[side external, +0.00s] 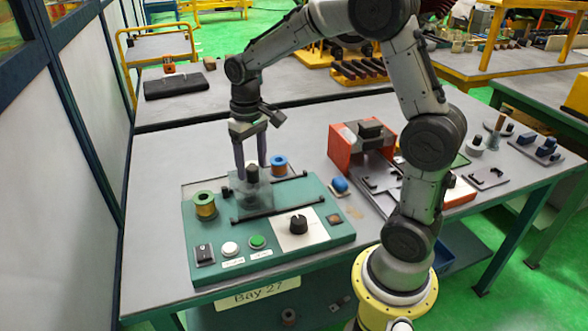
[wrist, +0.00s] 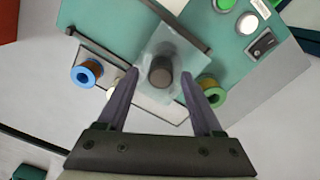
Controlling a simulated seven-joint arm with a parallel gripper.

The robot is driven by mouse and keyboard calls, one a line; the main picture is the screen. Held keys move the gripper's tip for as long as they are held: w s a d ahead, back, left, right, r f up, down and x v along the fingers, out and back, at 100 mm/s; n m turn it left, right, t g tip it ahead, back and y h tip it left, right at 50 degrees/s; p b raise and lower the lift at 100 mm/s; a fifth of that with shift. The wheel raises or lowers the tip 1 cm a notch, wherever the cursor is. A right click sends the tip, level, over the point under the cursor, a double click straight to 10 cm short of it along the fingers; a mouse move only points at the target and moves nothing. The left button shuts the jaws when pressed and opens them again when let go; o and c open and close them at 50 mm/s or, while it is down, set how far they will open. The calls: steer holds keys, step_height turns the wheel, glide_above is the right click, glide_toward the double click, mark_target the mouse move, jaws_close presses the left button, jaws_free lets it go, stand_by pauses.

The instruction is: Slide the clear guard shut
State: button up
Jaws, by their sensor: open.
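The clear guard (side external: 264,194) is a see-through panel on the green winding machine (side external: 318,237), between two dark rails. In the wrist view the guard (wrist: 186,50) lies ahead of the fingers, with a dark round knob (wrist: 160,71) standing at its middle. My gripper (side external: 250,171) is open above the guard, its fingers pointing down on either side of the knob. In the wrist view my gripper (wrist: 159,75) has one finger left and one right of the knob, with a gap on both sides. I cannot tell whether the fingers reach the knob's height.
A green-flanged spool (side external: 204,205) and a blue-flanged spool (side external: 279,165) stand on the machine near the guard. Two buttons, a switch and a black dial (side external: 298,224) line its front. An orange fixture (side external: 362,145) stands to the right.

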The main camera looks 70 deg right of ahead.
steer(key=shift+r, duration=2.15)
steer(key=shift+a+r, duration=0.2)
steer(key=shift+r, duration=0.05)
steer(key=s+a+r+t, duration=0.2)
steer(key=s+a+r, duration=0.15)
steer(key=r, duration=0.25)
steer(key=s+a+f+n+t, duration=0.1)
steer(key=s, duration=0.7)
steer(key=s+a+f+n+t, duration=0.1)
steer(key=s+a+n+t, duration=0.1)
steer(key=s, duration=0.6)
steer(key=shift+s+f+t, duration=0.25)
steer(key=shift+f+t, duration=0.05)
steer(key=shift+f, duration=0.05)
steer(key=shift+a, duration=0.1)
